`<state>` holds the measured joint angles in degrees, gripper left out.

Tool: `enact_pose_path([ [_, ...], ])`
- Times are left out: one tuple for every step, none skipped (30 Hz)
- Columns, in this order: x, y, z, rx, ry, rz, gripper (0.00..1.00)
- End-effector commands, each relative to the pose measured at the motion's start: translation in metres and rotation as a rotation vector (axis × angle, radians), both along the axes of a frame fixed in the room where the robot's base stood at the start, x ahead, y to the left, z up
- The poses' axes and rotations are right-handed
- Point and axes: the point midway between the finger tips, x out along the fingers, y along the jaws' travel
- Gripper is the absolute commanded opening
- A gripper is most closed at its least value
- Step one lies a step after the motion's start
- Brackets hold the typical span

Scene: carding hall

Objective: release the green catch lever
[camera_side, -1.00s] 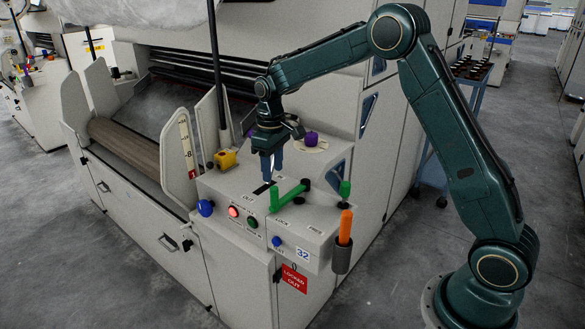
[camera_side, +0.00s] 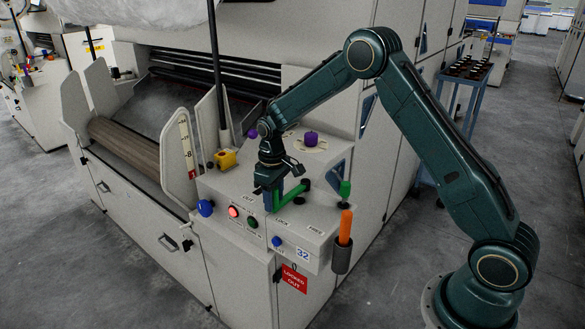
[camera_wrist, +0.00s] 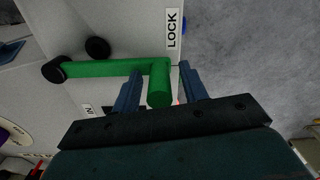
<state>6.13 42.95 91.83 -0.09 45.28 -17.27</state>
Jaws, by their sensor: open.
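The green catch lever (camera_side: 292,194) sits on top of the grey control box, with its black pivot end at the back right. Its upright handle end is mostly hidden behind my fingers in the side view. In the wrist view the lever (camera_wrist: 105,68) runs across from a black knob at left to a short grip at right. My gripper (camera_side: 272,205) is pointed down at that grip. In the wrist view my gripper (camera_wrist: 161,69) is open, one blue finger on each side of the grip, with a visible gap at the right finger. The LOCK label (camera_wrist: 173,28) lies close by.
An orange-handled tool (camera_side: 345,227) stands in a dark holder on the box's right side, below a green knob (camera_side: 345,190). A blue knob (camera_side: 206,208), lit red button (camera_side: 233,211) and yellow block (camera_side: 225,159) are to the left. A purple knob (camera_side: 311,138) is behind.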

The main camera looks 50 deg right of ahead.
Motion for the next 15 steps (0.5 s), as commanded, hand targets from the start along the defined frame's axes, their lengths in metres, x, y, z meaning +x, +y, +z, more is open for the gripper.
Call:
enact_pose_path([
  [-0.0001, 0.0000, 0.0000, 0.000, 0.000, 0.000, 0.43],
  [-0.0001, 0.0000, 0.0001, 0.000, 0.000, 0.000, 0.43],
  [-0.0001, 0.0000, 0.0001, 0.000, 0.000, 0.000, 0.39],
  [-0.0001, 0.0000, 0.0002, 0.000, 0.000, 0.000, 0.33],
  [-0.0001, 0.0000, 0.0002, 0.000, 0.000, 0.000, 0.28],
  [0.0000, 0.0000, 0.0002, 0.000, 0.000, 0.000, 0.20],
  [0.0000, 0.0000, 0.0003, 0.000, 0.000, 0.000, 0.14],
  [0.0000, 0.0000, 0.0003, 0.000, 0.000, 0.000, 0.08],
  [0.0000, 0.0001, 0.0003, 0.000, 0.000, 0.000, 0.00],
  [0.0000, 0.0001, 0.0004, 0.000, 0.000, 0.000, 0.00],
  [0.0000, 0.0001, 0.0004, 0.000, 0.000, 0.000, 0.00],
  [0.0000, 0.0001, 0.0004, 0.000, 0.000, 0.000, 0.00],
  [0.0000, 0.0001, 0.0005, 0.000, 0.000, 0.000, 0.00],
  [0.0000, 0.0002, 0.0005, 0.000, 0.000, 0.001, 0.00],
  [-0.0001, 0.0002, 0.0006, 0.000, 0.000, 0.002, 0.00],
])
